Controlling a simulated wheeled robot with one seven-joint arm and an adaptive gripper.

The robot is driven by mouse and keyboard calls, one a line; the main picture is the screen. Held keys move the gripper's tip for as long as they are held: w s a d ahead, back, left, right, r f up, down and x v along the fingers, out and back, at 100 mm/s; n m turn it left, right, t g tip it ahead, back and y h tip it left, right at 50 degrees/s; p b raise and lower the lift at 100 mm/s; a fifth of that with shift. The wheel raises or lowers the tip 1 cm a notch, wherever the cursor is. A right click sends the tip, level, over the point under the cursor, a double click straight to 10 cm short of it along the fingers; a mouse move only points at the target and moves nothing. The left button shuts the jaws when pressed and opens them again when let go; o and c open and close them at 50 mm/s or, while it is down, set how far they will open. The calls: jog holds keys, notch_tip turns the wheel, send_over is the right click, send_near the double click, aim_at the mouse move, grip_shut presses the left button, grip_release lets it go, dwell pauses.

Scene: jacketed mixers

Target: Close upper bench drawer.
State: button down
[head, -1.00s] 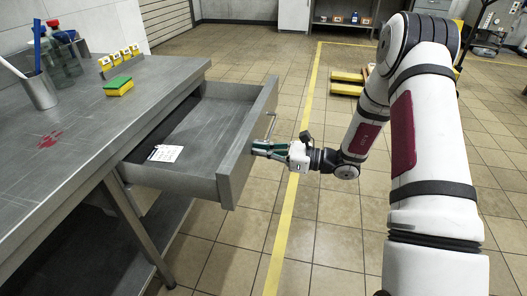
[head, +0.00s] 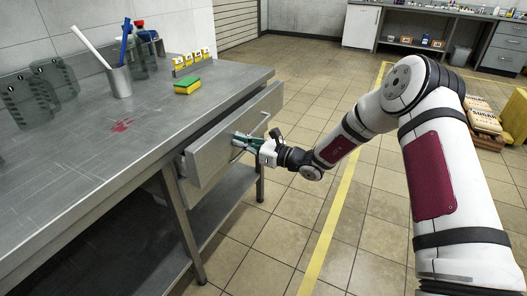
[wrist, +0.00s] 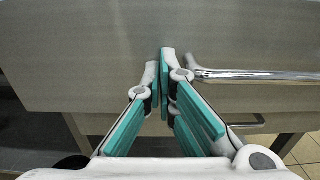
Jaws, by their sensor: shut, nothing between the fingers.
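The upper bench drawer (head: 237,134) is under the right side of the steel bench (head: 100,146). It stands out only slightly, with a narrow gap behind its front; its inside is hidden in the head view. My gripper (head: 240,142) is shut and empty, with its fingertips at the drawer front. In the wrist view the drawer front (wrist: 90,60) fills the upper part. The shut fingertips (wrist: 164,52) point at it, just left of the chrome bar handle (wrist: 255,75); I cannot tell whether they touch.
A lower handle (wrist: 250,124) shows below in the wrist view. On the bench stand a pen cup (head: 118,80), a green-yellow sponge (head: 187,86) and yellow holders (head: 194,62). Sacks (head: 484,118) lie at the right. The tiled floor right of the bench is clear.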

jog(key=b+x, duration=0.1)
jog(key=x, duration=0.6)
jog(key=shift+w+a, duration=0.1)
jog(key=shift+a, duration=0.05)
jog(key=shift+w+a, duration=0.1)
jog(key=shift+a, duration=0.05)
jog(key=shift+r, duration=0.15)
